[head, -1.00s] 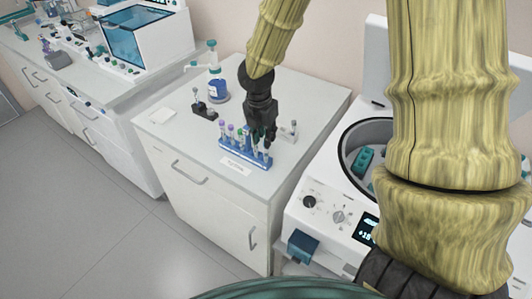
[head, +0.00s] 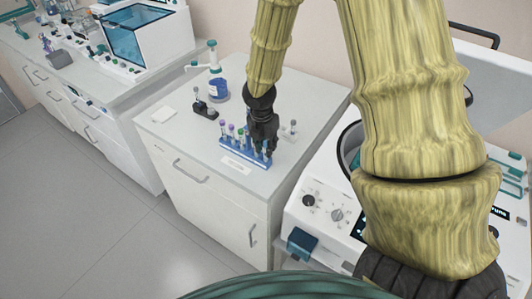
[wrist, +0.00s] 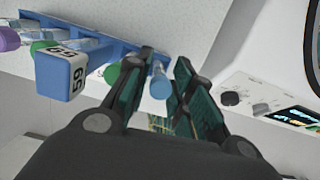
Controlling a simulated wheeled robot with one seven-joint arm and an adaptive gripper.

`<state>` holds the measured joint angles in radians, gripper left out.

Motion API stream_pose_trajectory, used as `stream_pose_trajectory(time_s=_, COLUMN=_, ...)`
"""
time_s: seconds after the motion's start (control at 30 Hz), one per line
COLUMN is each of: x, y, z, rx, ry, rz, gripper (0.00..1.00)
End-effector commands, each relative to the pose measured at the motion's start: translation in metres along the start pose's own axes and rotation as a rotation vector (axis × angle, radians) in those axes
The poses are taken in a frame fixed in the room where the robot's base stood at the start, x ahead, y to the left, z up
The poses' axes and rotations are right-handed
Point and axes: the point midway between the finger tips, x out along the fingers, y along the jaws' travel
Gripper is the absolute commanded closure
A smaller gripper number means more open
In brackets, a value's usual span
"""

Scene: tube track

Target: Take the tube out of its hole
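A blue rack (head: 232,153) stands on the white counter and holds a row of tubes with coloured caps. My gripper (head: 266,148) is over the right end of the rack, pointing down. In the wrist view a blue-capped tube (wrist: 160,82) sits between the two open fingers of my gripper (wrist: 165,75). The left finger is close beside it; a gap shows on the right. The tube is in the rack (wrist: 100,42). Which tube is meant cannot be told.
In the wrist view, a green cap (wrist: 112,73) and a blue block marked 59 (wrist: 66,76) are left of the fingers. A blue bottle (head: 219,90) and a small black holder (head: 205,110) stand behind the rack. A centrifuge (head: 325,215) is at the right.

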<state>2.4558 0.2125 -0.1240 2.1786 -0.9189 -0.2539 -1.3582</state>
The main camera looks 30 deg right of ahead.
Motion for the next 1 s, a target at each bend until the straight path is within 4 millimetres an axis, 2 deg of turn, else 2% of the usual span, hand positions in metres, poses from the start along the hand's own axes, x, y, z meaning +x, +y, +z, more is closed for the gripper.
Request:
stream_pose_trajectory(time_s=0.07, x=0.000, y=0.000, z=0.000, rx=0.000, ry=0.000, rz=0.000, gripper=0.77)
stream_pose_trajectory(time_s=0.17, x=0.000, y=0.000, z=0.000, rx=0.000, ry=0.000, rz=0.000, gripper=0.95)
stream_pose_trajectory(time_s=0.2, x=0.000, y=0.000, z=0.000, rx=0.000, ry=0.000, rz=0.000, gripper=0.97)
stream_pose_trajectory(time_s=0.67, x=-0.002, y=0.000, z=0.000, rx=0.001, ry=0.001, rz=0.001, gripper=0.98)
stream_pose_trajectory(time_s=1.0, x=-0.025, y=0.001, z=0.003, rx=0.002, ry=0.002, rz=0.002, gripper=0.98)
